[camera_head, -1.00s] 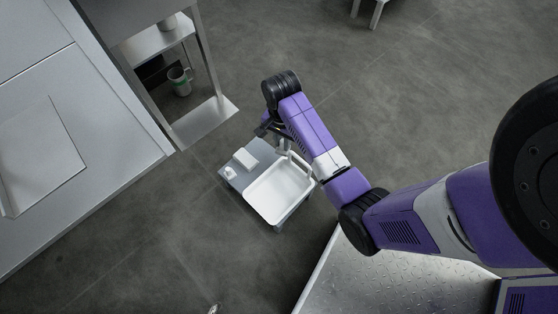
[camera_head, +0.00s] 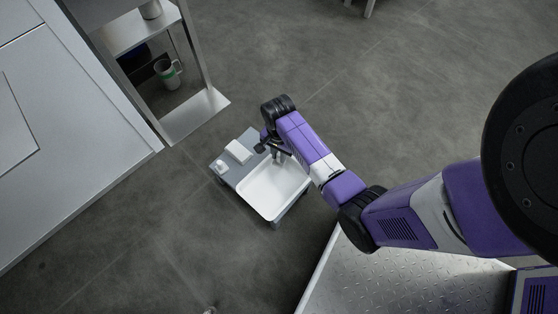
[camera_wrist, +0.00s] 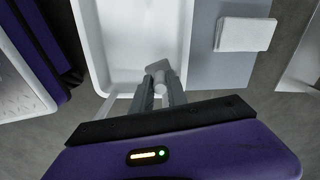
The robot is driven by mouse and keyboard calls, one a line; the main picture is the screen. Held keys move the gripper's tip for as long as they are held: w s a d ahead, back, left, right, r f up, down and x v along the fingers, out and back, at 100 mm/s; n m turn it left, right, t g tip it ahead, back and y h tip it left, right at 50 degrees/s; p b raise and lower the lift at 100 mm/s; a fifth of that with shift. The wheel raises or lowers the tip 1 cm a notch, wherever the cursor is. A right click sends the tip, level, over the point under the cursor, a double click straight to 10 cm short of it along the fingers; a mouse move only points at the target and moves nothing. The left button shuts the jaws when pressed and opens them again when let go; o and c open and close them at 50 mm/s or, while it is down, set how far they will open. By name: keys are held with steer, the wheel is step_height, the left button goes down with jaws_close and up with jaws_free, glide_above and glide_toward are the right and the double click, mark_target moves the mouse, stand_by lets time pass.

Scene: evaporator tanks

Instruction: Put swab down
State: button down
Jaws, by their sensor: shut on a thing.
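My gripper (camera_head: 275,154) is over the far end of the white tray (camera_head: 267,194), which lies on a small grey cart (camera_head: 228,178). In the wrist view my gripper (camera_wrist: 160,88) is shut on a small pale piece, taken to be the swab (camera_wrist: 157,68), at its fingertips. Most of the swab is hidden by the fingers, and I cannot make it out in the head view. The tray (camera_wrist: 95,45) is below the fingertips in the wrist view. I cannot tell whether the swab touches it.
A white block (camera_head: 239,151) and a small white item (camera_head: 221,167) sit on the cart beside the tray. A metal shelf stand (camera_head: 196,118) with a green-banded mug (camera_head: 168,73) stands at upper left, near a large pale worktop (camera_head: 70,140). The tray looks otherwise empty.

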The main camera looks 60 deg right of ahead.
step_height(320, 180, down, 4)
steer(key=shift+f+b, duration=0.1)
steer(key=shift+b, duration=0.95)
steer(key=c, duration=1.3)
jaws_free()
steer(key=shift+r, duration=0.2)
